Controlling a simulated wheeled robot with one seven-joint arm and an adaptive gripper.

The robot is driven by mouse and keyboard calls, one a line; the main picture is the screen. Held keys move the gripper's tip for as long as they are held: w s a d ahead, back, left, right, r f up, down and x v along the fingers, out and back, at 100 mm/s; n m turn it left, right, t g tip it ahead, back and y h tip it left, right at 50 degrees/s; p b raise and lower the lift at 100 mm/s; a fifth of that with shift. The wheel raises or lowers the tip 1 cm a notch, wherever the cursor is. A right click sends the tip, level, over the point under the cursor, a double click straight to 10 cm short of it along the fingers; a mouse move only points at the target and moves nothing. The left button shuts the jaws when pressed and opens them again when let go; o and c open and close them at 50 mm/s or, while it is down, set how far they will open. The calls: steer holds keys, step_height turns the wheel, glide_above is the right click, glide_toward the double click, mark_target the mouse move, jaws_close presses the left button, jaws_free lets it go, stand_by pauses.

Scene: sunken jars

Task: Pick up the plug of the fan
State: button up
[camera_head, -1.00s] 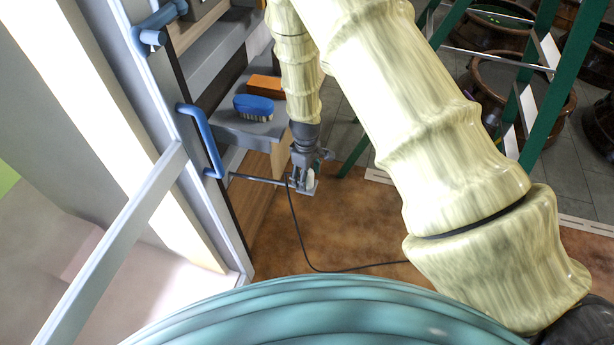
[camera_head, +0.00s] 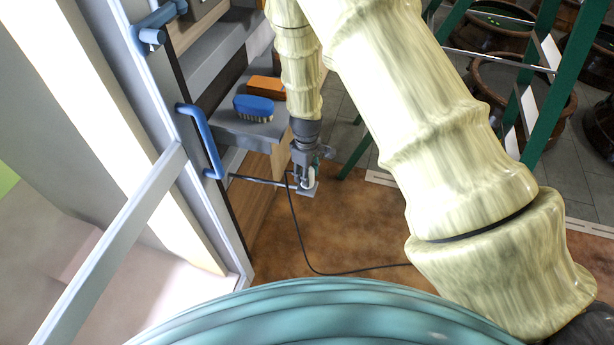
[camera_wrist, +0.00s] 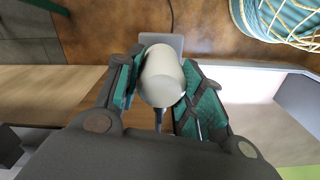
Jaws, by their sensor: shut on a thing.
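The plug (camera_wrist: 161,78) is a rounded cream-white piece between the green-padded fingers of my gripper (camera_wrist: 162,88) in the wrist view. My gripper is shut on it. In the head view, the plug (camera_head: 309,179) is a small pale spot between the fingertips of my gripper (camera_head: 307,177). A small grey plate (camera_wrist: 168,41) shows right behind the plug; I cannot tell whether they touch. A dark cable (camera_head: 300,238) hangs near the gripper and runs right along the brown floor. The fan itself is not identifiable.
A thin grey bar (camera_head: 257,181) reaches from the left frame to the gripper. A blue handle (camera_head: 203,142) is close by on the left. A blue brush (camera_head: 253,107) and an orange block (camera_head: 266,86) lie on a grey shelf. Green frame legs (camera_head: 542,110) stand right.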

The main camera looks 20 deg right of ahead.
steer(key=shift+r, duration=0.45)
steer(key=s+a+r+b, duration=0.1)
steer(key=s+a+b, duration=0.1)
steer(key=s, duration=0.6)
steer(key=s+a+r+b, duration=0.2)
steer(key=s+b, duration=0.1)
steer(key=s, duration=0.4)
steer(key=w+d+f+m, duration=0.2)
steer(key=w+m, duration=0.6)
steer(key=shift+d, duration=0.2)
